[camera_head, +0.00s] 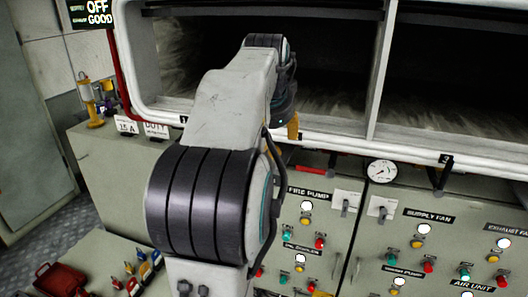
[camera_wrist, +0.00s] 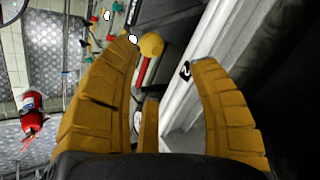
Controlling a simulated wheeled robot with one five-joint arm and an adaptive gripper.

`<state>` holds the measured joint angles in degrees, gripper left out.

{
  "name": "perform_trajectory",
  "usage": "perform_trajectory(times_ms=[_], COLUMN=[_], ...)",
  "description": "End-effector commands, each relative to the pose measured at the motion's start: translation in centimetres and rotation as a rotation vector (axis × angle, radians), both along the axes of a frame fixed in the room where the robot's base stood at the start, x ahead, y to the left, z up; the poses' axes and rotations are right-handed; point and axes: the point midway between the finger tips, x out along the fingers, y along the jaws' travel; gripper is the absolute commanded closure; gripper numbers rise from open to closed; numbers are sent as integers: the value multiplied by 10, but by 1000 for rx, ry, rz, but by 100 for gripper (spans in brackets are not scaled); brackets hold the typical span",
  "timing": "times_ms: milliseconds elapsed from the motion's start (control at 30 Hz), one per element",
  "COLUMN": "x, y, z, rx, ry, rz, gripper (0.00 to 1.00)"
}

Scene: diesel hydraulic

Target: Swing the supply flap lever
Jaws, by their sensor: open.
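In the wrist view a lever with a round yellow knob (camera_wrist: 152,45) and a red rod (camera_wrist: 145,72) shows between the two yellow fingers of my gripper (camera_wrist: 166,54). The knob appears close to the left fingertip; I cannot tell whether they touch. The fingers are apart and not closed on the knob. In the head view my arm hides most of my gripper; a bit of yellow finger (camera_head: 293,126) shows below the wrist, near the sill. A red bar (camera_head: 318,169) shows under the sill there. No label naming the supply flap lever is readable.
A white window frame (camera_head: 420,147) with a sill runs above the control panel (camera_head: 345,240). A round gauge (camera_head: 381,171) and several buttons and switches sit on the panel. A number 2 tag (camera_wrist: 185,70) is near the right finger. A fire extinguisher (camera_wrist: 32,111) stands farther off.

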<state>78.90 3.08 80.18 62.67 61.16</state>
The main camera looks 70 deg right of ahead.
Motion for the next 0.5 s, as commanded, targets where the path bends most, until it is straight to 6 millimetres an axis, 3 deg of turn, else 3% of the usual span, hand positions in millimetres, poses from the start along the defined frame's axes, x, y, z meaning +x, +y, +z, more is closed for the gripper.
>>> perform_trajectory(times_ms=[500], x=[-1], y=[7], z=[-4], rx=[78], ry=[-207], rz=[-336], gripper=[45])
